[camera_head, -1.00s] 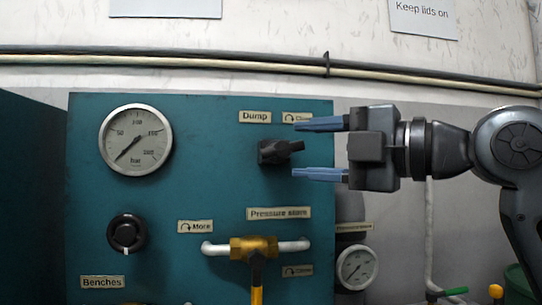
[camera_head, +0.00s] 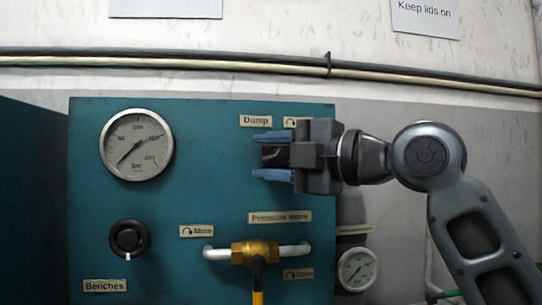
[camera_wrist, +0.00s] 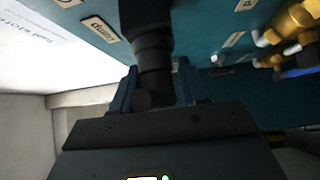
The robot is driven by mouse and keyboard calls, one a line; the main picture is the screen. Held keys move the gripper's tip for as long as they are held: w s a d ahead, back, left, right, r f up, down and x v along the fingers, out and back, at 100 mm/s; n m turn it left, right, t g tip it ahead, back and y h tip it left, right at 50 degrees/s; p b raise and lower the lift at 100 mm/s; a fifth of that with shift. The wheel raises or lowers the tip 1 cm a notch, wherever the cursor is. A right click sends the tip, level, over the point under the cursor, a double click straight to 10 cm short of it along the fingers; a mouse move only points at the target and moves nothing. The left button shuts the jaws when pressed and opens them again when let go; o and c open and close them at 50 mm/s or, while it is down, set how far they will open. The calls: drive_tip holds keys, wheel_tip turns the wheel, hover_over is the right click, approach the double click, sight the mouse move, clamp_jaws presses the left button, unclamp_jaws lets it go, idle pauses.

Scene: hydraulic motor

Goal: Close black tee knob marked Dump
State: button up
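The black tee knob (camera_head: 272,156) sits on the teal panel just below the label marked Dump (camera_head: 256,121). My gripper (camera_head: 272,155) has come in from the right, with one blue finger above the knob and one below it. In the wrist view the black knob (camera_wrist: 153,55) reaches down between my two fingers (camera_wrist: 154,92), and gaps show beside it. The fingers look open around the knob, not clamped on it. The gripper body hides part of the turn-direction label beside Dump.
A round pressure gauge (camera_head: 137,145) is at the panel's upper left, with a black Benches knob (camera_head: 128,239) below. A brass valve (camera_head: 255,253) with a yellow handle sits below my gripper. A small gauge (camera_head: 357,268) is right of the panel.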

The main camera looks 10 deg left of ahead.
drive_tip(key=c, duration=0.6)
drive_tip(key=o, duration=0.9)
drive_tip(key=shift+c, duration=0.2)
drive_tip(key=b+v, duration=0.1)
drive_tip(key=v, duration=0.6)
drive_tip(key=shift+s+d+b, duration=0.2)
drive_tip(key=shift+d+b, duration=0.15)
drive_tip(key=shift+o, duration=0.3)
